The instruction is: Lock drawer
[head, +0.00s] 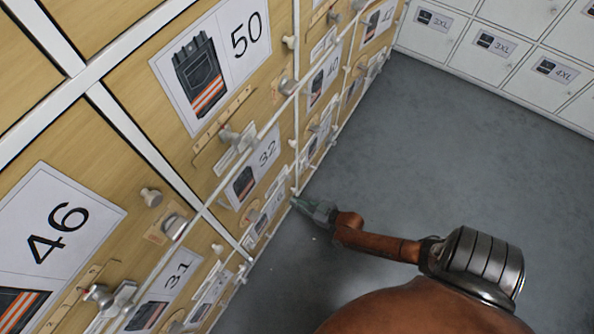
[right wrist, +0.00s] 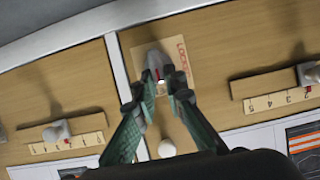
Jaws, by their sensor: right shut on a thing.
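In the right wrist view a small grey lock knob (right wrist: 153,60) with a red mark sits on a tan plate (right wrist: 180,55) lettered "LOCK…", fixed to a wooden drawer front (right wrist: 230,50). My right gripper (right wrist: 160,88) has its green fingertips closed on the knob's near end. The fingers partly hide the knob and plate. In the head view my right gripper (head: 313,208) is low beside the drawer cabinet; the knob there is hidden or too small to tell. My left gripper is not in view.
Wooden fronts with picture labels, such as 50 (head: 215,60) and 46 (head: 55,230), carry protruding knobs and latches. A white round knob (right wrist: 167,148) lies below the fingers. White lockers (head: 500,45) stand at the back. The grey floor (head: 450,140) is clear.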

